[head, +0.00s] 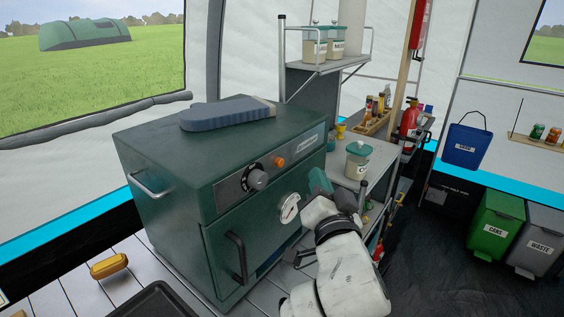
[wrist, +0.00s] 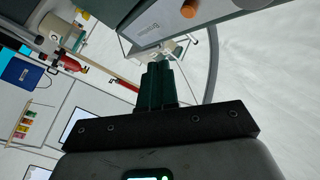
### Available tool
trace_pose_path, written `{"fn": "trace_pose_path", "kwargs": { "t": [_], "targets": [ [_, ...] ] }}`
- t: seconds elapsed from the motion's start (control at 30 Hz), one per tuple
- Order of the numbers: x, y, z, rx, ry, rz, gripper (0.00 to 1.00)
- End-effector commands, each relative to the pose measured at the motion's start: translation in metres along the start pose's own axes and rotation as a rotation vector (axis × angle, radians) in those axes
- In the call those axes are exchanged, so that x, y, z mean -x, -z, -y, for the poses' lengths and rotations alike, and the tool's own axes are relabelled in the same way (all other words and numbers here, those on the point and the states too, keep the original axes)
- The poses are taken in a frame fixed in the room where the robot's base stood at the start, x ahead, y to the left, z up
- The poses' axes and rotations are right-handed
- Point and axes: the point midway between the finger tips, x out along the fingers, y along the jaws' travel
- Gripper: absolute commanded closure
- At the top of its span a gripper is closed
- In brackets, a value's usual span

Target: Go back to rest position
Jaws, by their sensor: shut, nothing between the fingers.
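My gripper (head: 318,181) is in front of the right part of the green oven (head: 215,170), near its front panel and gauge. Its green fingers are together and hold nothing. In the wrist view the closed fingers (wrist: 157,82) point toward the oven's control panel (wrist: 160,28). I cannot tell from the pictures whether the fingers touch the oven. My white arm rises from the bottom of the head view.
The oven handle (head: 236,258) sticks out in front. A jar with a teal lid (head: 357,162) stands on the shelf right of my gripper. A fire extinguisher (head: 410,117) and bins (head: 495,224) are farther right. Dark floor (head: 440,265) is clear.

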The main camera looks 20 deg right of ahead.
Motion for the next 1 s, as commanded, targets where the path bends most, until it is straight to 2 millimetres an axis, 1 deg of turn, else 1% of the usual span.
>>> {"fn": "trace_pose_path", "kwargs": {
  "t": [0.37, 0.47, 0.57, 0.67, 0.7, 0.77, 0.8, 0.87, 0.9, 0.97, 1.0],
  "targets": [
    [0.000, 0.000, 0.000, 0.000, -0.001, 0.000, 1.00],
    [0.002, -0.005, -0.010, 0.012, -0.024, 0.018, 1.00],
    [0.013, -0.020, -0.041, 0.056, -0.102, 0.079, 1.00],
    [0.035, -0.045, -0.089, 0.134, -0.220, 0.198, 1.00],
    [0.048, -0.056, -0.111, 0.171, -0.271, 0.260, 1.00],
    [0.070, -0.074, -0.142, 0.227, -0.342, 0.363, 1.00],
    [0.087, -0.085, -0.161, 0.264, -0.383, 0.435, 1.00],
    [0.115, -0.101, -0.188, 0.318, -0.435, 0.549, 1.00],
    [0.135, -0.111, -0.205, 0.352, -0.466, 0.629, 1.00],
    [0.167, -0.126, -0.227, 0.400, -0.502, 0.756, 1.00],
    [0.190, -0.135, -0.240, 0.431, -0.518, 0.844, 1.00]
  ]
}}
